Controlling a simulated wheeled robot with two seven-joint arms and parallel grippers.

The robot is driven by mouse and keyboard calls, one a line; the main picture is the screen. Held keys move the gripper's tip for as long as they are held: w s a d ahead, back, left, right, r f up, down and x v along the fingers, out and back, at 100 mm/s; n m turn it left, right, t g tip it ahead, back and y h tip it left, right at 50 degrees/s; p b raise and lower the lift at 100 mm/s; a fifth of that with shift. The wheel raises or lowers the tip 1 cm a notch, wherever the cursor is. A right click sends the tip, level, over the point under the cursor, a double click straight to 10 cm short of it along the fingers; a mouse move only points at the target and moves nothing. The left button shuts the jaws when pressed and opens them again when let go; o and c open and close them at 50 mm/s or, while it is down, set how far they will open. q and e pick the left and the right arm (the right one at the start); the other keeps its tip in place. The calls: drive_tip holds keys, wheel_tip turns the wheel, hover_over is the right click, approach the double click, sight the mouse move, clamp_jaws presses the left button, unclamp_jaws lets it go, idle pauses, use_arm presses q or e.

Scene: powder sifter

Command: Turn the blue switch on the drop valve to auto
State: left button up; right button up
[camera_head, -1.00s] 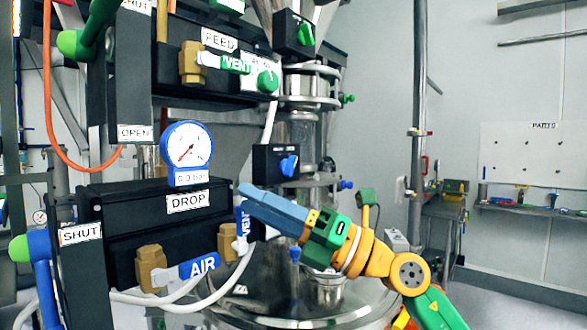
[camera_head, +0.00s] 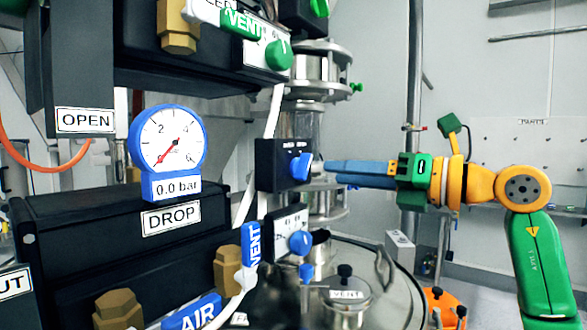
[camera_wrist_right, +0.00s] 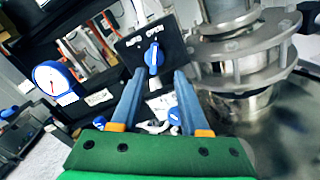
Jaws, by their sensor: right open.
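The drop valve is a black block labelled DROP (camera_head: 170,218) at the left in the head view. A small box beside it carries a white label and a blue knob (camera_head: 301,242); the label's words are too small to read. A second blue switch (camera_head: 301,167) sits on a black box (camera_head: 273,166) above. My right gripper (camera_head: 328,174) points left, its fingertips just right of the upper switch. In the right wrist view its open fingers (camera_wrist_right: 158,74) have the upper switch (camera_wrist_right: 153,58) ahead between them, apparently untouched. The lower blue knob (camera_wrist_right: 174,116) also shows there. My left gripper is out of view.
A blue gauge (camera_head: 167,142) reading 0.0 bar stands on the drop block. Blue VENT (camera_head: 251,245) and AIR (camera_head: 192,314) handles and a white hose are near the lower knob. A steel column (camera_head: 320,75) stands behind the boxes. The right side is open.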

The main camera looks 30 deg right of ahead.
sight(308, 168)
drive_tip(key=w+a+p, duration=0.1)
drive_tip(key=w+a+r, duration=0.1)
drive_tip(key=w, duration=0.1)
drive_tip(key=shift+a+r+p, duration=0.1)
drive_tip(key=shift+a+p, duration=0.05)
drive_tip(key=shift+p, duration=0.25)
drive_tip(key=shift+w+a+f, duration=0.15)
drive_tip(key=shift+w, duration=0.25)
drive_tip(key=shift+w+a+f, duration=0.1)
drive_tip(key=shift+w, duration=0.3)
drive_tip(key=shift+w+f, duration=0.1)
drive_tip(key=shift+w, duration=0.15)
drive_tip(key=shift+s, duration=0.1)
clamp_jaws()
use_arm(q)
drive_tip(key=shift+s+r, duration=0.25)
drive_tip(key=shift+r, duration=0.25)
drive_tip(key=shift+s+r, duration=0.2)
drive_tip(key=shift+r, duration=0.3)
